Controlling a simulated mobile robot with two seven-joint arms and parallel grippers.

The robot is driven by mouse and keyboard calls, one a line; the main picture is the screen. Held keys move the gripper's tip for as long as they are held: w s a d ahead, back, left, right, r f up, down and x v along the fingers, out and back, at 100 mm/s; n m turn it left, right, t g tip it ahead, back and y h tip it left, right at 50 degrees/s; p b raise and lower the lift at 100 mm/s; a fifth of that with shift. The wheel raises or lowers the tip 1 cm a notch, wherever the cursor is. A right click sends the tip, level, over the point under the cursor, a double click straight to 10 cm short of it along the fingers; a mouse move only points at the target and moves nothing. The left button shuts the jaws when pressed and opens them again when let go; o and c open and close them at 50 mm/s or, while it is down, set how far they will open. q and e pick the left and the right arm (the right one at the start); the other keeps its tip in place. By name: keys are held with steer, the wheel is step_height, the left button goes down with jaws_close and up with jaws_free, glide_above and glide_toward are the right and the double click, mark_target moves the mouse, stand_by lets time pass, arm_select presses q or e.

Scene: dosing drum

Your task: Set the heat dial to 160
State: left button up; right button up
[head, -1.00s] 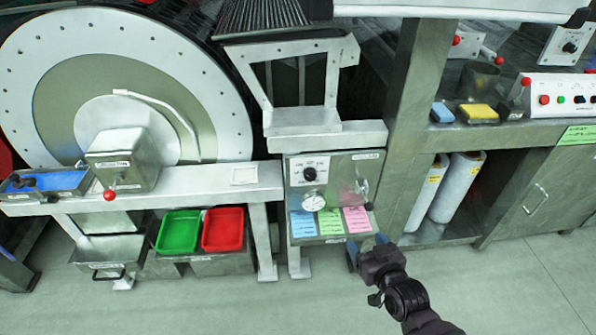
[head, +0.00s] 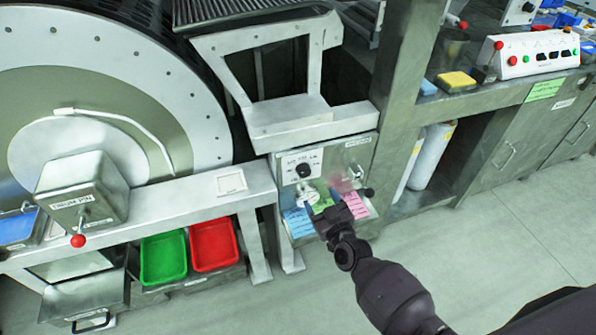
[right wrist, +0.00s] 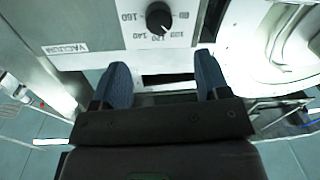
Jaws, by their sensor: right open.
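The heat dial is a black round knob (head: 303,170) on a white scale plate on the front of the metal control box (head: 345,156). In the right wrist view the knob (right wrist: 158,17) is at the top, with printed numbers such as 160 and 140 around it; its exact setting is hard to read. My right gripper (head: 332,208) is just below and right of the dial, in front of the box. In the right wrist view its two blue fingertips (right wrist: 161,68) are spread apart with nothing between them, short of the knob. My left gripper is not in view.
A round gauge (head: 307,193) sits under the dial. Blue (head: 298,222) and pink (head: 355,205) cards lie below it. The large drum (head: 75,130) and its pin box (head: 82,188) stand left. Green (head: 163,258) and red (head: 213,245) trays lie lower left. Open floor is in front.

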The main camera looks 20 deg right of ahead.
mark_target(306, 174)
steer(key=w, duration=0.3)
steer(key=w+b, duration=0.1)
steer(key=w, duration=0.5)
steer(key=shift+a+f+b, duration=0.1)
steer(key=shift+a+b, duration=0.25)
steer(key=shift+b, duration=0.05)
steer(key=shift+w, duration=0.55)
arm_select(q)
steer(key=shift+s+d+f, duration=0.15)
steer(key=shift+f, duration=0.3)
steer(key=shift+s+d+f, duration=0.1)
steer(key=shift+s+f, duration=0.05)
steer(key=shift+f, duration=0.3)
arm_select(e)
steer(key=shift+w+a, duration=0.1)
steer(key=shift+w, duration=0.1)
steer(key=c, duration=0.9)
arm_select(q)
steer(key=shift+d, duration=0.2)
arm_select(e)
steer(key=shift+c, duration=0.2)
